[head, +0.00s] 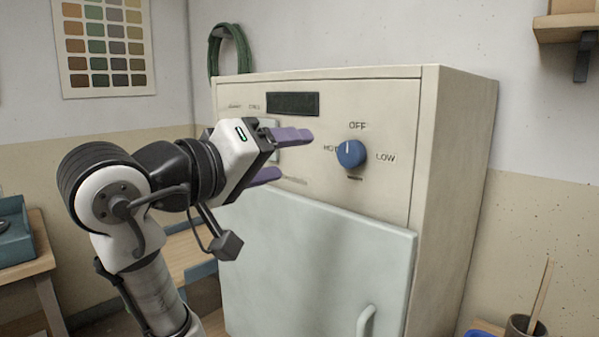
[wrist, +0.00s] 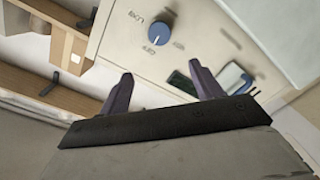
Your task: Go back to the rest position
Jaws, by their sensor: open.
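My gripper (head: 288,156) is open, with two purple fingers pointing right in the head view. Nothing shows between the fingers. It is in front of the left part of the beige cabinet's control panel (head: 391,200), left of the blue knob (head: 351,154). In the wrist view the open fingers (wrist: 160,88) point toward the panel, and the blue knob (wrist: 160,27) shows beyond them, apart from both. The knob has OFF above it and LOW to its right; the label on its left is partly hidden. The gripper covers part of the panel's left side.
The cabinet's pale door (head: 310,265) looks closed, with a handle (head: 366,320) at lower right. A dark display (head: 292,104) is on the panel. A wooden shelf (head: 566,28) is at upper right, a cup (head: 525,328) at lower right, and a table (head: 25,265) at left.

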